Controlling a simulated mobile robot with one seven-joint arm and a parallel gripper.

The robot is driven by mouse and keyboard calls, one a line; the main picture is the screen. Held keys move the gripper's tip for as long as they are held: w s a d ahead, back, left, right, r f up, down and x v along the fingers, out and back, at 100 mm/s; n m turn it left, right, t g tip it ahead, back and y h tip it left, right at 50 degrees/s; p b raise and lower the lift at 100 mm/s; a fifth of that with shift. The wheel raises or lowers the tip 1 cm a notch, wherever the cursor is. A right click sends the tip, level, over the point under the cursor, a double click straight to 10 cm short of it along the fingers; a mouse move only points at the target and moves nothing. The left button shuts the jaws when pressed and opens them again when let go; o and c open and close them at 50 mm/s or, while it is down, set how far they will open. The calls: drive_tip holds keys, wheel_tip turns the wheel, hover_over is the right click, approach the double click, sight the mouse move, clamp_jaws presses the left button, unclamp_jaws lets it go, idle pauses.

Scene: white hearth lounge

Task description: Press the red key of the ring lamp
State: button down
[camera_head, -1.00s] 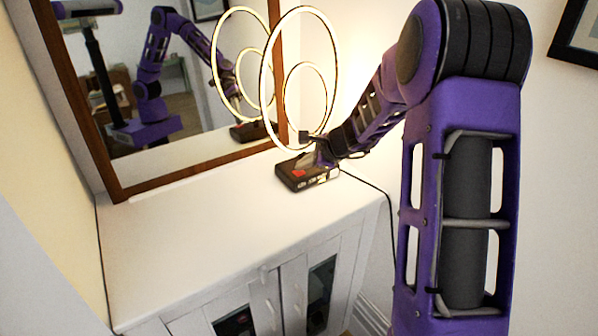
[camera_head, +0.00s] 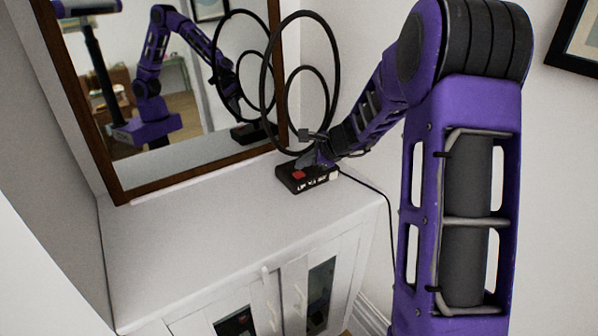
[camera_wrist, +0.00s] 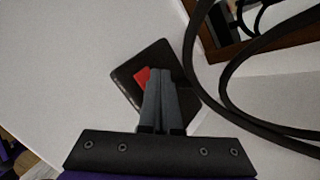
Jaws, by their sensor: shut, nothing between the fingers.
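The ring lamp (camera_head: 336,66) stands on the white cabinet, with two upright rings, one inside the other, on a dark base (camera_head: 308,183). Its rings are dark and unlit. The red key (camera_head: 298,174) is on top of the base; in the wrist view the red key (camera_wrist: 142,75) shows at the left of my fingers, partly covered by them. My gripper (camera_head: 303,164) is shut and empty, its tips over the base close by the red key. I cannot tell whether the tips touch the key. In the wrist view my gripper (camera_wrist: 160,72) points at the base (camera_wrist: 125,78).
A wood-framed mirror (camera_head: 120,186) stands behind the lamp and reflects my arm and the rings. The cabinet top (camera_head: 190,235) is bare in front and to the left. A cable (camera_head: 372,185) runs from the base over the cabinet's right edge.

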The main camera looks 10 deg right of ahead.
sight(303, 175)
wheel_tip(303, 175, up, 5)
drive_tip(key=p, duration=0.4)
idle(0.3)
idle(0.5)
